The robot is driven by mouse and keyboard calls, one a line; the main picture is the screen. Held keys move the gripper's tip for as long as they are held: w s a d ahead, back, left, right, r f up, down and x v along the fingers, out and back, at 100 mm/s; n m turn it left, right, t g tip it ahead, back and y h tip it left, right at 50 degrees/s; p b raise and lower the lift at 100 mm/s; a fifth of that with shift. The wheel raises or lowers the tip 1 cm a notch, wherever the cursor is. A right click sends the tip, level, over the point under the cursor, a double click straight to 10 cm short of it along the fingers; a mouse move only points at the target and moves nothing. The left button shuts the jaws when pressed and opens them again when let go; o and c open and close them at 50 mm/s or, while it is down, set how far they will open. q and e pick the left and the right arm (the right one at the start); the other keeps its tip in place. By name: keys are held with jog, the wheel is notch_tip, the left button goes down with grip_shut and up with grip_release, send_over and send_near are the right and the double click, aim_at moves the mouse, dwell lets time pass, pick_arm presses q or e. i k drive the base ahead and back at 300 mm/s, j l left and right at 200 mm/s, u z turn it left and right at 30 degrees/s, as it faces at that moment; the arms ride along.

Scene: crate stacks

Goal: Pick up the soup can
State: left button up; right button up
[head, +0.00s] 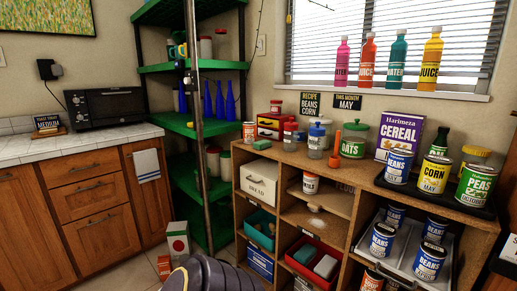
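No label that I can read says soup. A small white can with a red band (310,183) stands in an upper cubby of the wooden shelf unit. Another small red-and-white can (249,132) stands on top of the unit at its left end. A red can (372,279) sits low at the bottom edge, partly cut off. I cannot tell which of them is the soup can. Neither gripper shows; only a dark rounded part, probably of my arm, shows at the bottom, apart from these cans.
Cans of beans (398,167), corn (434,174) and peas (475,185) stand on a dark tray. More beans cans (382,240) stand below. Jars, an oats canister (354,141) and a cereal box (399,136) crowd the top. A green rack (185,127) stands left; a counter (70,146) lies beyond.

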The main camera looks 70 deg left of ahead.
aim_at(249, 128)
jog(key=u, duration=2.45)
